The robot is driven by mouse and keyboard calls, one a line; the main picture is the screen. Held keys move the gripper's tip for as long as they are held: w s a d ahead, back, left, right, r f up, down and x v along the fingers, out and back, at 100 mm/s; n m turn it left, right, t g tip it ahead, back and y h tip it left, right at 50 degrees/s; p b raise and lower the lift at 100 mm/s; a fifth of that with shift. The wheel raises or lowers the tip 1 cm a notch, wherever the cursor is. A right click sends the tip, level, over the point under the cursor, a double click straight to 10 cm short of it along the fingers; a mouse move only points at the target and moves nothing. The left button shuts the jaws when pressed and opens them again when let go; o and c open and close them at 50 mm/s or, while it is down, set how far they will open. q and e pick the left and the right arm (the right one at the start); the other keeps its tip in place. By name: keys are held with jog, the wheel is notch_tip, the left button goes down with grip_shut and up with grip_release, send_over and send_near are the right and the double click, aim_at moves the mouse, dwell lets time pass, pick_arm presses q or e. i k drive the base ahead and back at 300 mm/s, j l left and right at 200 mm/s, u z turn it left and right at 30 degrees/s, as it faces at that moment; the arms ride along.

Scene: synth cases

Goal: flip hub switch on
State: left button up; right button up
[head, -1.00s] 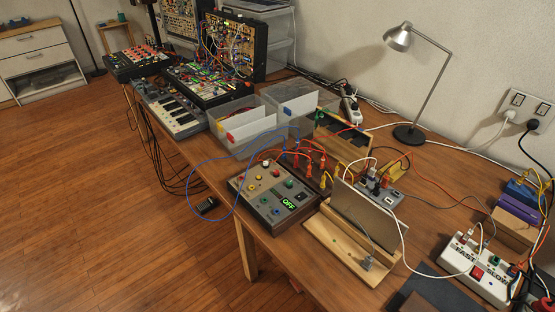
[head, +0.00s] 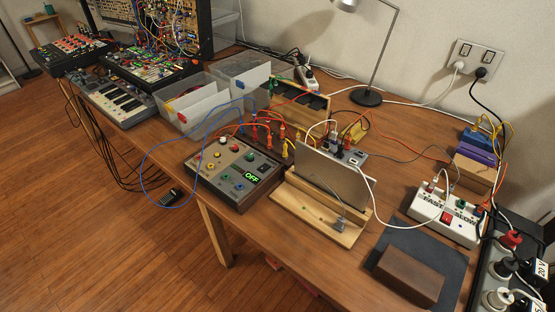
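Neither of my grippers is in the head view. A small grey hub-like box (head: 352,158) with plugs in it stands on the table, partly hidden behind an upright grey panel. I cannot make out its switch state. A grey-brown control box (head: 232,172) with coloured knobs and a green display reading OFF (head: 251,178) stands left of the panel. A white box (head: 440,222) with a red rocker switch (head: 447,217) and lettering stands at the right. The frames do not clearly show which of these is the hub.
The grey panel (head: 333,175) leans in a wooden stand (head: 322,223). A brown block (head: 411,275) lies on a dark mat (head: 438,258) at the front. A black socket strip (head: 487,270) is at the right edge. Loose cables cross the table. A lamp (head: 366,96) stands behind.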

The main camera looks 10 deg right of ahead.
aim_at(446, 217)
jog(key=z, duration=1.8)
